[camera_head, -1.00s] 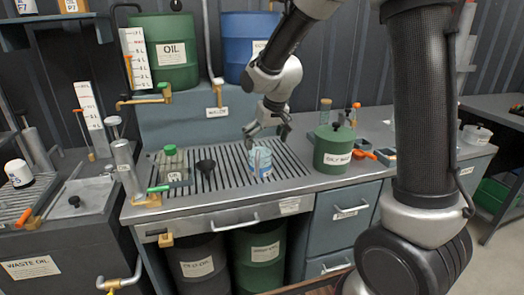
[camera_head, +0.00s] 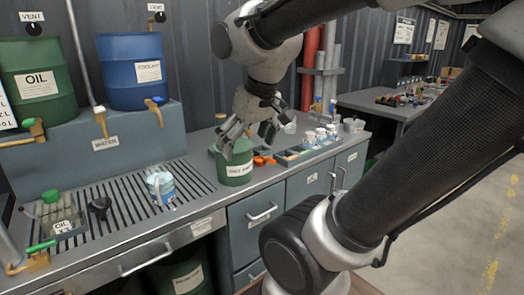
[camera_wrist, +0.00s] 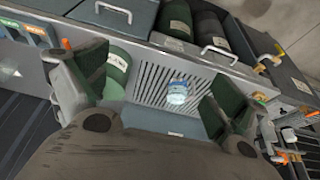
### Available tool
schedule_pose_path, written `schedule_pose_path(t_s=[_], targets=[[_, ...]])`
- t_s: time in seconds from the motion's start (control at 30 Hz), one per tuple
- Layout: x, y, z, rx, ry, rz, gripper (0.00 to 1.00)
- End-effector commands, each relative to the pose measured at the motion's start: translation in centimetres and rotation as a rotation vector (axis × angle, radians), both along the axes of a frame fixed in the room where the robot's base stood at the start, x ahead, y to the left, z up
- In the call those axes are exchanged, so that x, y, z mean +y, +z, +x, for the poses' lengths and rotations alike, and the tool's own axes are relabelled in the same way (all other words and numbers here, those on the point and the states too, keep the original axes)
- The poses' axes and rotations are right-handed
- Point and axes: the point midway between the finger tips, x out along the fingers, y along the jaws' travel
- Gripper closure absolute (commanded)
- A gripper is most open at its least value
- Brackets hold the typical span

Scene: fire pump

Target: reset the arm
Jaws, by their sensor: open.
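My gripper (camera_head: 250,133) is open and empty in the head view, in front of or above the green canister (camera_head: 236,165) on the counter; I cannot tell the gap between them. In the wrist view its two fingers (camera_wrist: 152,92) stand wide apart, with the slatted grate and a white-and-blue cup (camera_wrist: 178,92) seen between them. That cup (camera_head: 161,187) stands on the grate in the head view, clear of my gripper.
The workbench (camera_head: 205,215) holds a green-capped oil jar (camera_head: 60,215), a black funnel (camera_head: 99,205) and a tray of small parts (camera_head: 310,148). Oil (camera_head: 38,85) and coolant (camera_head: 133,72) drums stand behind. Open floor (camera_head: 450,230) lies at the right.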

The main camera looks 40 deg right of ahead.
Motion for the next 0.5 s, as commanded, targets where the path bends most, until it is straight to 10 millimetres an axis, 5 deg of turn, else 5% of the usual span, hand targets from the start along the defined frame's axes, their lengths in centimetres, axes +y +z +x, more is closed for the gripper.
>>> schedule_pose_path(t_s=[0.1,0.2,0.5], targets=[[-0.8,-0.3,-3.6,-0.003,-0.020,0.001,0.04],[-1.0,-0.5,-4.9,0.000,-0.026,0.003,0.04],[-1.0,-0.6,-5.1,0.002,-0.026,0.003,0.04]])
